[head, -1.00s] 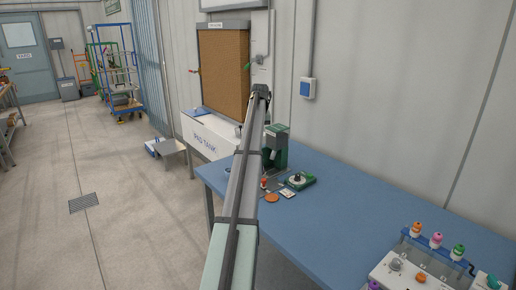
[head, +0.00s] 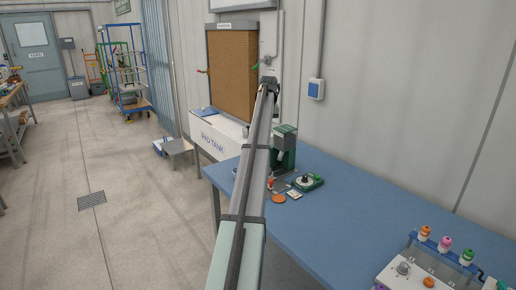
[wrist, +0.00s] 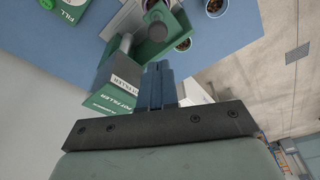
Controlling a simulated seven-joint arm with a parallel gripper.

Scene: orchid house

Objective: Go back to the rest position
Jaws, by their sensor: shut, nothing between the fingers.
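My gripper (wrist: 158,68) shows in the wrist view with its two dark fingers together and nothing between them. The fingers point toward the green and grey pot filler (wrist: 112,85), which stands close by on the blue bench; whether they touch it I cannot tell. In the head view my arm reaches away over the left end of the blue bench (head: 350,205). The pot filler (head: 285,150) stands just right of the arm, partly hidden by it. My fingers cannot be made out in the head view.
A green device with a round top (head: 308,181) and an orange disc (head: 278,197) lie near the pot filler. A rack of coloured knobs (head: 440,250) stands at the bench's near right. The floor at left is open.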

